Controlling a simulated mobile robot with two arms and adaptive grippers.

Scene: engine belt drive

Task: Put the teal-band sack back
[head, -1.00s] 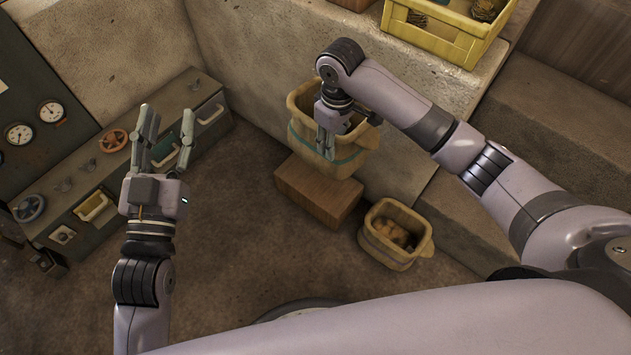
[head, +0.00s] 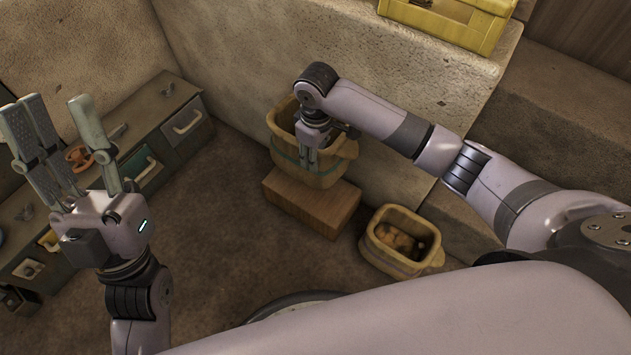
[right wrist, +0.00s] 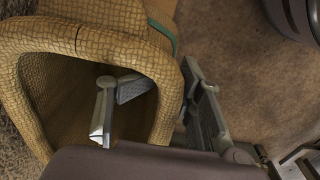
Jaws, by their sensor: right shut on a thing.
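The teal-band sack (head: 335,168), tan and woven with an open top, stands upright over the wooden block (head: 312,207) by the wall. I cannot tell whether its base touches the block. My right gripper (head: 308,163) is shut on the sack's rim, pointing down. In the right wrist view the gripper (right wrist: 155,105) has one finger inside the woven sack (right wrist: 105,52) and the other outside, with the rim between them. The sack's bottom is hidden there. My left gripper (head: 56,104) is open and empty, raised at the left, fingers pointing up.
A second tan sack (head: 388,262) with brownish lumps inside stands on the floor right of the block. A yellow crate (head: 450,22) sits on the ledge above. A grey drawer bench (head: 165,150) runs along the left. The floor between bench and block is clear.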

